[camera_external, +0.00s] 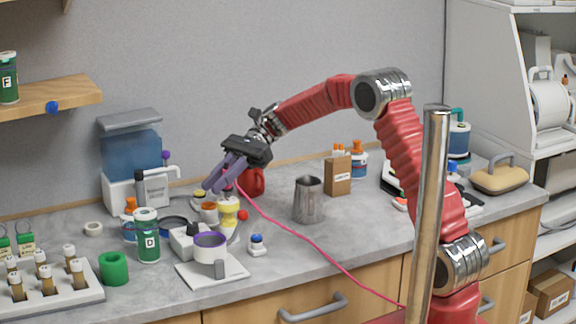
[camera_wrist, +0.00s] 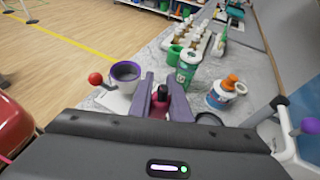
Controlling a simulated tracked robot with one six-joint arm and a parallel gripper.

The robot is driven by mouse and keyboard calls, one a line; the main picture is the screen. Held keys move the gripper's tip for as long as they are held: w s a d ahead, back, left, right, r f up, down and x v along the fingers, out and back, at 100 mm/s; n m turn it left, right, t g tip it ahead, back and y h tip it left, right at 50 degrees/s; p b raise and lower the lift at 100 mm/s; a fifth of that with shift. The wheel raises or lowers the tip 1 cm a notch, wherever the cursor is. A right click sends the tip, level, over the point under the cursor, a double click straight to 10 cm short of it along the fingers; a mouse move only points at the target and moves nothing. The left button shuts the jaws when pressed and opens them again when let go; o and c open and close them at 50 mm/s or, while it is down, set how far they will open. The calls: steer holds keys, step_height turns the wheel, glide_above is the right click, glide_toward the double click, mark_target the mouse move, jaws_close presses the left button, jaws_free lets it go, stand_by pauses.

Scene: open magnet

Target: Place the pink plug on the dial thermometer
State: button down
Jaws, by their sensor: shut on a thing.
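My gripper (camera_external: 216,187) points down and left above the cluttered middle of the counter. In the wrist view its two purple fingers (camera_wrist: 161,86) are closed around the pink plug (camera_wrist: 159,104), which has a dark upper part. A thin pink cable (camera_external: 300,243) runs from the gripper down across the counter to the lower right. In the external view the fingers mostly hide the plug. I cannot pick out the dial thermometer with certainty. A yellow item (camera_external: 228,211) and a small orange-topped jar (camera_external: 209,211) stand just below the fingers.
A purple-rimmed cup (camera_external: 210,249) stands on a white plate at the front. A green-labelled bottle D (camera_external: 148,238), a vial rack (camera_external: 50,302) and a green ring (camera_external: 114,268) are to the left.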

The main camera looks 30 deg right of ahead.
steer(key=shift+f, duration=0.5)
steer(key=c, duration=1.7)
jaws_free()
steer(key=shift+f, duration=0.1)
steer(key=shift+o, duration=0.2)
steer(key=v, duration=1.2)
